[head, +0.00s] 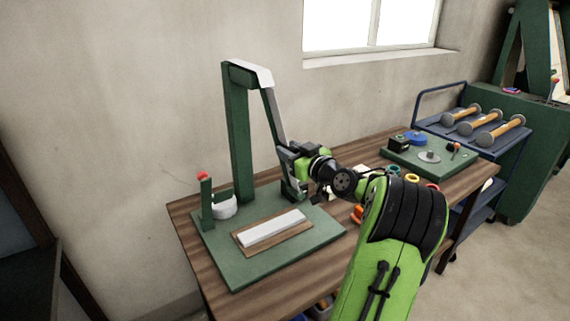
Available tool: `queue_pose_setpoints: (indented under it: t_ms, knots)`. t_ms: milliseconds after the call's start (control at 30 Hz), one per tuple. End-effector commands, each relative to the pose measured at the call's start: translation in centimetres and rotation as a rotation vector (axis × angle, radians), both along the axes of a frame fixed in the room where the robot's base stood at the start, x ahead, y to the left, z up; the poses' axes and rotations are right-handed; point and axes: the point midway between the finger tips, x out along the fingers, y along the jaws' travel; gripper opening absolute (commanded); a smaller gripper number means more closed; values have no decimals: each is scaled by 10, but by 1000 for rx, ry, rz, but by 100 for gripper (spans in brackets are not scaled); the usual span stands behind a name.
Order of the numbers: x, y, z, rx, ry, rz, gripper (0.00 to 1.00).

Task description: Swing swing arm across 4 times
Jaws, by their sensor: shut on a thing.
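The swing arm (272,112) hangs from the top of a green post (237,140) on a green base board (225,265) on the table. It slants down and to the right from the post's white-topped head. My gripper (290,172) is at the arm's lower end and is shut on it. The fingertips are small and partly hidden by my wrist. A white strip (272,228) lies on a brown plate on the base board, in front of the post. A short green post with a red knob (202,177) and a white round piece (224,206) stand at the board's left.
The wooden table (187,237) carries a second green board (430,165) with small parts at the right. Colored rings (412,179) lie near my arm. A blue cart (440,130) with several hammers stands beyond. The wall is close behind the post.

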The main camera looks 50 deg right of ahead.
Motion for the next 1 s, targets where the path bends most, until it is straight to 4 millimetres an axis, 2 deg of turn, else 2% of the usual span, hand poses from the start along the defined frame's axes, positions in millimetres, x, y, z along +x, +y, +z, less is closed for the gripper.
queue_pose_setpoints:
  t_ms: [600, 633, 700, 800, 1000]
  knots:
    - [-3, -7, 1, -48, 20, -7, 0]
    - [-3, -7, 2, -48, 20, -7, 38]
    - [-3, -6, 2, -47, 19, -6, 49]
    - [-3, -6, 2, -47, 18, -5, 60]
    - [-2, -5, 2, -46, 17, -3, 60]
